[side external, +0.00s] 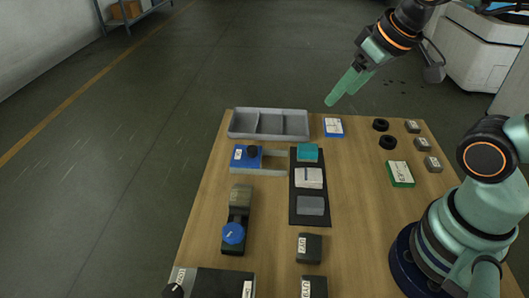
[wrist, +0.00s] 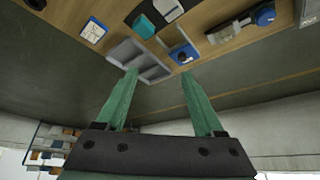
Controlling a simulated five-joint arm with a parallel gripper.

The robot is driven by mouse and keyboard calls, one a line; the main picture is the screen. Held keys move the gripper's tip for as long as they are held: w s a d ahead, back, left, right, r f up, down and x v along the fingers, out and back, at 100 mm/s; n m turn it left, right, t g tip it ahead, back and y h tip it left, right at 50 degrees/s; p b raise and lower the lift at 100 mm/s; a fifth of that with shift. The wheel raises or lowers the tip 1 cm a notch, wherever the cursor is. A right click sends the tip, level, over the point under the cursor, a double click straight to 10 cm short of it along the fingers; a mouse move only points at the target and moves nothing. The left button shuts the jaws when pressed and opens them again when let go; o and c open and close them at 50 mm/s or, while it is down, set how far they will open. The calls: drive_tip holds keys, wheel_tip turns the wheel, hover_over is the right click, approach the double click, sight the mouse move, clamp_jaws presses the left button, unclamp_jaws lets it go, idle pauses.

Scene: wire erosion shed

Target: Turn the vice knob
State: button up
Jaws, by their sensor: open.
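A small vice-like device (side external: 239,206) with an olive-grey block and dark body lies at the left of the wooden table. A round blue knob (side external: 233,233) sits on its near end. In the wrist view the device (wrist: 228,31) is at the upper right, with its blue knob (wrist: 265,15) at one end. My gripper (side external: 341,97) is open and empty, in the air above the table's far edge, well away from the knob. In the wrist view its green fingers (wrist: 158,73) are spread, with the grey tray behind them.
A blue block with a black knob (side external: 252,151) and two pale bars stands beyond the device. A grey divided tray (side external: 269,135) is at the far left. A dark mat (side external: 294,212) with several pads lies mid-table. Dark blocks (side external: 309,248) stand near the front. Bare wood lies right of the mat.

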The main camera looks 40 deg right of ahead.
drive_tip(key=shift+o, duration=1.2)
drive_tip(key=m+g, duration=0.2)
drive_tip(key=g, duration=0.4)
hover_over(233, 230)
wheel_tip(233, 230, down, 10)
wheel_tip(233, 230, down, 12)
drive_tip(key=shift+r, duration=0.1)
clamp_jaws()
